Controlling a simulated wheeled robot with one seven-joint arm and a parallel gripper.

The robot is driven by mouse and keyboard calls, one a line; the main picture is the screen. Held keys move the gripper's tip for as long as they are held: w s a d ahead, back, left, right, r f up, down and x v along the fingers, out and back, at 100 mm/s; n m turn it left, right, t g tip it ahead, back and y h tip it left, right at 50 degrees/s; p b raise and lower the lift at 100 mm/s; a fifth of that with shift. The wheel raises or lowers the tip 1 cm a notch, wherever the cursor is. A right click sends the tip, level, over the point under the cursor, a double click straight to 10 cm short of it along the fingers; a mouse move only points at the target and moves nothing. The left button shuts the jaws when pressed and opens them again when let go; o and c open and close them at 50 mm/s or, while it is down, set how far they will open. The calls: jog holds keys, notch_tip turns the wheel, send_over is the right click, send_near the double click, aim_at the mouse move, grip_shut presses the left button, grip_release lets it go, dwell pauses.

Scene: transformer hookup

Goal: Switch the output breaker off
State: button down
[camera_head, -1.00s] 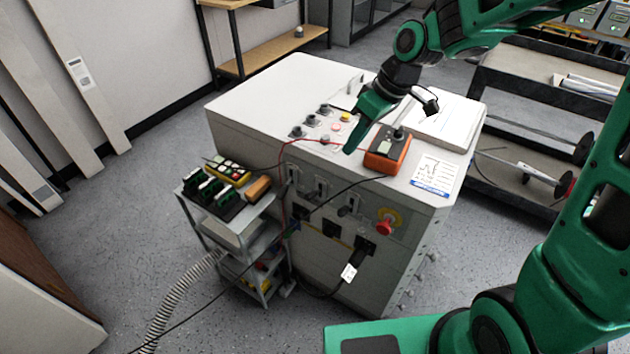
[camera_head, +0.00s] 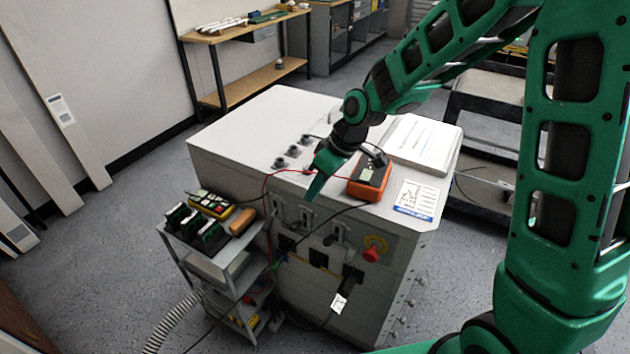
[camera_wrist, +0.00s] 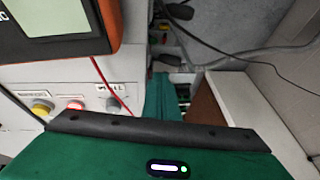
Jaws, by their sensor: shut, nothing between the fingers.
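The grey cabinet (camera_head: 392,262) carries a row of breaker levers on its upper front face. The left lever (camera_head: 278,211) and middle lever (camera_head: 303,217) show below my gripper, and the right lever (camera_head: 331,238) appears to stick outward. Their labels are too small to read, so I cannot tell which is the output breaker. My gripper (camera_head: 313,192) is shut and empty, pointing down at the cabinet's top front edge, apart from the levers as far as I can see. In the wrist view a green finger (camera_wrist: 162,98) shows; no lever is clearly visible there.
An orange meter (camera_head: 369,181) with leads sits on the cabinet top, right of my gripper. A red emergency button (camera_head: 372,254) is lower right. A small cart (camera_head: 232,270) stands close on the left. Cables hang across the front. A black rack (camera_head: 480,110) stands behind right.

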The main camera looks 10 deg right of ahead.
aim_at(299, 224)
jog(key=x, duration=0.3)
jog(key=s+x, duration=0.1)
jog(key=x, duration=0.3)
jog(key=shift+s+a, duration=0.2)
